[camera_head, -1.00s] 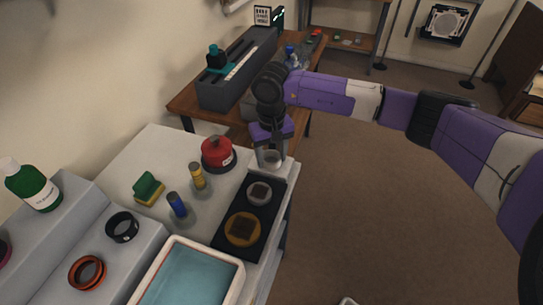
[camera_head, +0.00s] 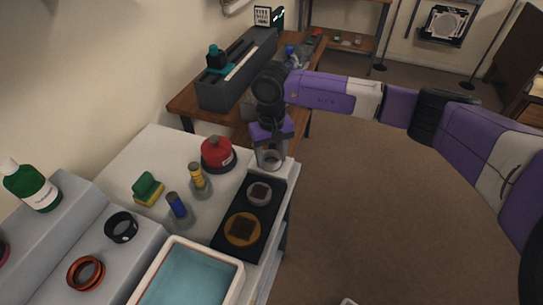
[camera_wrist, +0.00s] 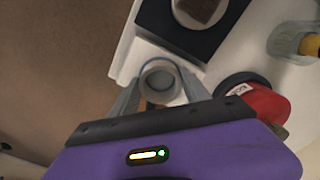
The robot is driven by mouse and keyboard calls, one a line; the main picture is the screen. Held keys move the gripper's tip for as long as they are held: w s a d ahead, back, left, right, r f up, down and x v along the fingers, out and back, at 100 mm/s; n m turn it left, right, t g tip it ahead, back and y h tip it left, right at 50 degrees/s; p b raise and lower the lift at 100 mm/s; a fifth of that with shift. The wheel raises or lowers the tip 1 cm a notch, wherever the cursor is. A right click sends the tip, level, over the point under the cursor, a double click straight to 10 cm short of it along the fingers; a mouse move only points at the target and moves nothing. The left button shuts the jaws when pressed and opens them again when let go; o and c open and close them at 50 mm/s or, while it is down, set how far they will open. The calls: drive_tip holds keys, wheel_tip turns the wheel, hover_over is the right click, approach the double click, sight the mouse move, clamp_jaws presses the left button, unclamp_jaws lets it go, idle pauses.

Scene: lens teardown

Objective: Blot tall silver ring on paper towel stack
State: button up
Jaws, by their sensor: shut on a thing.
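My gripper (camera_head: 270,162) is shut on the silver ring (camera_head: 272,157), one finger on each side of it. The ring is at the white paper towel stack (camera_head: 287,172), at the back right corner of the white bench. In the wrist view the white stack (camera_wrist: 147,54) shows around and below the ring. I cannot tell whether the ring touches it.
A black mat (camera_head: 222,238) carrying a silver and an amber disc-like part lies in front. A red container (camera_head: 217,153) is left of my gripper. Two small bottles, a sponge (camera_head: 149,188) and a tray of blue liquid (camera_head: 190,280) stand nearer. Floor is open at right.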

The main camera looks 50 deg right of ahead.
drive_tip(key=shift+r+p, duration=1.45)
drive_tip(key=shift+r, duration=1.5)
